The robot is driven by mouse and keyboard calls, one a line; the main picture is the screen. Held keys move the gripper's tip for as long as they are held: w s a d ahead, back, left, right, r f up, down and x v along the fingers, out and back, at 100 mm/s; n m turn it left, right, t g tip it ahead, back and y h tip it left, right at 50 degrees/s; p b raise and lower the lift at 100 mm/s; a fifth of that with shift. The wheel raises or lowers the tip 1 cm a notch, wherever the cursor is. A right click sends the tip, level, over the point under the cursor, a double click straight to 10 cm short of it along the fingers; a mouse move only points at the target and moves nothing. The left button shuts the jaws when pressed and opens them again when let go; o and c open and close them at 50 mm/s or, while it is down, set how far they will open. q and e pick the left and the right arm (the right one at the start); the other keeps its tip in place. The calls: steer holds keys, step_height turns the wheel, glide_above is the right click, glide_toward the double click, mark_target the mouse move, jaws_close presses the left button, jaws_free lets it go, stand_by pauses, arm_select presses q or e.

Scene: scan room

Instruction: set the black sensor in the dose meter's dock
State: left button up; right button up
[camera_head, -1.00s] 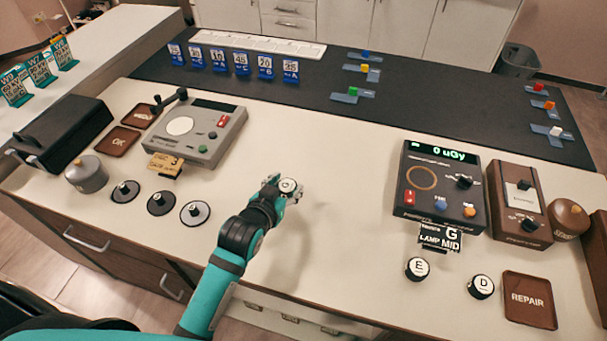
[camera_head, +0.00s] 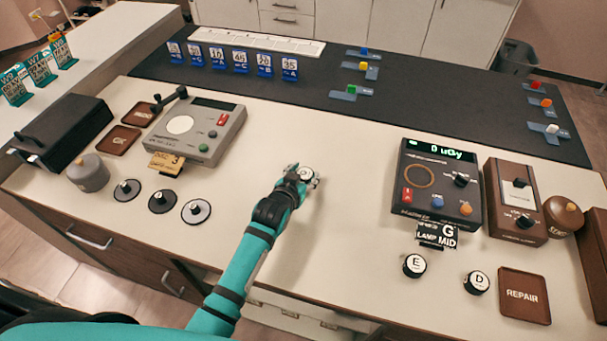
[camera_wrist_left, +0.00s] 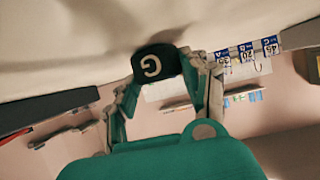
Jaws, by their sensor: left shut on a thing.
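My left gripper (camera_head: 301,178) is shut on a sensor with a white top (camera_head: 306,172), held over the pale counter left of the dose meter. In the left wrist view the black sensor (camera_wrist_left: 154,62) sits between the fingers and bears a letter G. The dose meter (camera_head: 440,183) is a dark box with a green "0 uGy" display. A copper ring (camera_head: 419,176) marks a round spot on its face, probably the dock, and it is empty. A card in front of the meter (camera_head: 437,235) reads "G", "LAMP MID". My right gripper is not in view.
Sensors E (camera_head: 414,265) and D (camera_head: 477,282) stand in front of the meter, beside the REPAIR tray (camera_head: 524,296). A brown switch box (camera_head: 515,203) stands right of the meter. The counter between gripper and meter is clear.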

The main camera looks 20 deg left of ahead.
arm_select(q)
steer(key=shift+f, duration=0.1)
steer(key=o, duration=1.2)
